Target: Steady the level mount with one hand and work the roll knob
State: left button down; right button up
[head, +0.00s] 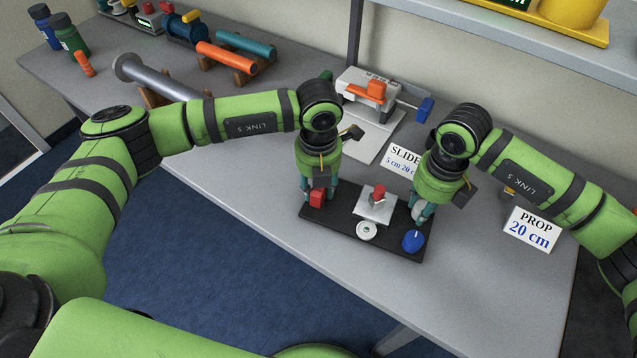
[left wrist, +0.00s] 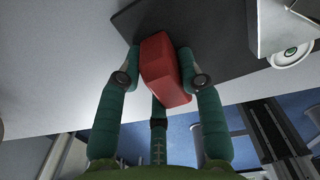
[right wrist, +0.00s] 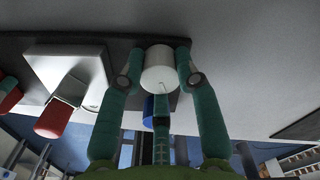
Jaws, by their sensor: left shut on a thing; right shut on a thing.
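The level mount is a black base plate (head: 338,222) on the table. A red block (left wrist: 165,72) stands at its left end, and my left gripper (head: 317,192) is shut on it, one finger on each side. A white tilting plate (head: 368,214) with a grey and red piece (head: 378,195) sits mid-base. A round white bubble level (head: 366,231) is in front of it. My right gripper (head: 420,210) is shut on a white cylindrical knob (right wrist: 159,68) at the right end. A blue knob (head: 413,241) with a white mark stands just in front of that gripper, apart from it.
A white stand with an orange and blue slide (head: 372,92) is behind the mount. A SLIDE card (head: 403,159) and a PROP 20 cm card (head: 530,230) stand nearby. Pipes (head: 226,58) and bottles (head: 70,38) are at the far left. The table's front edge is close to the mount.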

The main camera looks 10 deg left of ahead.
aim_at(423, 207)
jog(key=shift+a, duration=0.1)
jog(key=shift+m, duration=1.7)
jog(key=o, duration=1.2)
jog(key=shift+m, duration=0.3)
jog(key=shift+c, duration=0.2)
notch_tip(423, 207, up, 15)
pick_arm(q)
jog(key=c, duration=0.7)
grip_release()
